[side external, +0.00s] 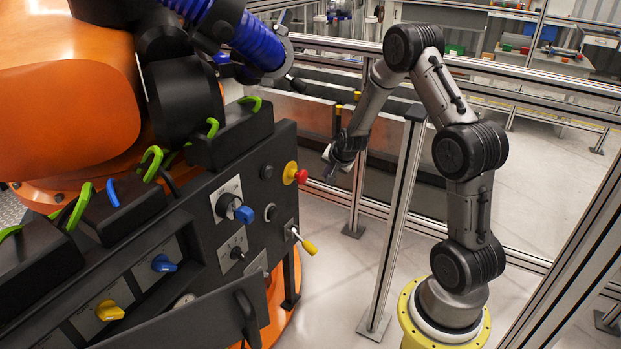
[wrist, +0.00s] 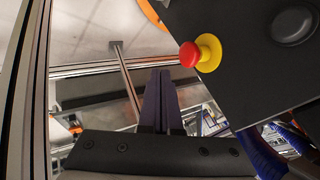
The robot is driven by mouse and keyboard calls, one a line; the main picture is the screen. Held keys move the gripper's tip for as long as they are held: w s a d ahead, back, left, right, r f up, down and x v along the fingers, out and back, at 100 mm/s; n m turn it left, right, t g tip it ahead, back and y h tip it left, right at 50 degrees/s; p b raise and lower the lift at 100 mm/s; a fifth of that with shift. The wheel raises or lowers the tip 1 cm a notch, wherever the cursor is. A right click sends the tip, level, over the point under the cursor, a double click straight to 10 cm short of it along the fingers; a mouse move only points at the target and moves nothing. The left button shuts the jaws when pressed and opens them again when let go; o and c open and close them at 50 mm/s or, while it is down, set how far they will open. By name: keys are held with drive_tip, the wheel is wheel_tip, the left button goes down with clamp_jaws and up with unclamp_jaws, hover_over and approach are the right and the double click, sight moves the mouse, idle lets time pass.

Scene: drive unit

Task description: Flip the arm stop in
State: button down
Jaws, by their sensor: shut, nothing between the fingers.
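A red mushroom button (side external: 301,177) on a yellow collar (side external: 290,172) sticks out from the black panel's right part; the red button (wrist: 189,54) also shows in the wrist view. A lever with a yellow grip (side external: 309,247) points out and down from a plate lower on the panel. No readable label tells which of these is the arm stop. My gripper (side external: 331,165) is shut and empty, to the right of the red button and apart from the panel. In the wrist view its closed fingers (wrist: 160,74) are below and left of the button.
The black panel (side external: 205,262) carries a blue knob (side external: 243,215), another blue knob (side external: 163,263) and a yellow knob (side external: 109,310). A large orange robot (side external: 65,125) stands behind it. Metal fence rails (side external: 400,215) run behind my arm. Open space separates my gripper from the panel.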

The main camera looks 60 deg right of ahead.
drive_tip(key=w+d+f, duration=0.3)
drive_tip(key=w+f, duration=0.3)
drive_tip(key=w, duration=0.1)
drive_tip(key=shift+w, duration=0.3)
drive_tip(key=shift+a, duration=0.1)
drive_tip(key=shift+w, duration=0.95)
approach(305, 177)
drive_tip(key=s, duration=0.1)
drive_tip(key=s+r, duration=0.1)
drive_tip(key=s, duration=0.1)
drive_tip(key=s+a, duration=0.1)
drive_tip(key=s, duration=0.1)
drive_tip(key=shift+r, duration=0.15)
